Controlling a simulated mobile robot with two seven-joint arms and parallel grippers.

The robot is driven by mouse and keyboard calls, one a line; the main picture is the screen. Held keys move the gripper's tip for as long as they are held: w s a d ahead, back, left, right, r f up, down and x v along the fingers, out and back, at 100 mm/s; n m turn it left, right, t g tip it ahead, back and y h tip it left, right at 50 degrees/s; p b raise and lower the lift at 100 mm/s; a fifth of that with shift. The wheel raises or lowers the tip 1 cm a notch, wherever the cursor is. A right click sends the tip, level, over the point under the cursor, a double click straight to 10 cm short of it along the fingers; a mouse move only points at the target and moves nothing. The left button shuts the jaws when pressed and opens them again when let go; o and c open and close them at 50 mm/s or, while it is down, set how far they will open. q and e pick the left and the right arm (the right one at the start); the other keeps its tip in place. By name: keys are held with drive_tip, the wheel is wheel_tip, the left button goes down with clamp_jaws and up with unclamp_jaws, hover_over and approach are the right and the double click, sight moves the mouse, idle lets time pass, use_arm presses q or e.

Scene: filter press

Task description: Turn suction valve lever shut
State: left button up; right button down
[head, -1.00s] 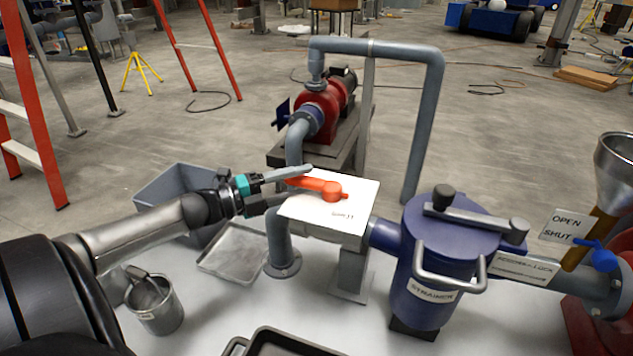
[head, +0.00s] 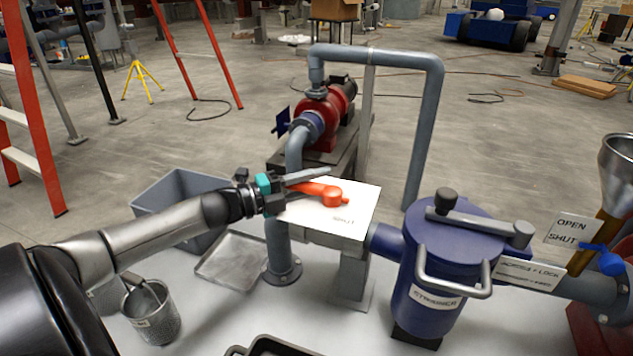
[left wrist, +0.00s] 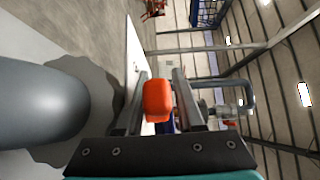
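The orange-red suction valve lever (head: 328,195) sits on a white plate (head: 352,210) marked SHUT near its front edge. Its handle points left from the pivot. My left gripper (head: 300,193) reaches in from the left with its fingers on either side of the handle's end. In the left wrist view the lever's end (left wrist: 158,98) stands between the two open fingers (left wrist: 160,105), with a small gap visible beside each. The lower finger is partly over the plate's left edge in the head view. My right gripper is not in view.
A blue strainer (head: 445,265) with a clamp bar stands right of the plate. A grey pipe (head: 430,130) arches behind, beside a red pump (head: 318,112). A grey bin (head: 172,190), a metal tray (head: 230,262) and a basket (head: 152,315) lie near my left arm.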

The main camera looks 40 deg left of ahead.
use_arm(q)
clamp_jaws()
idle(1.1)
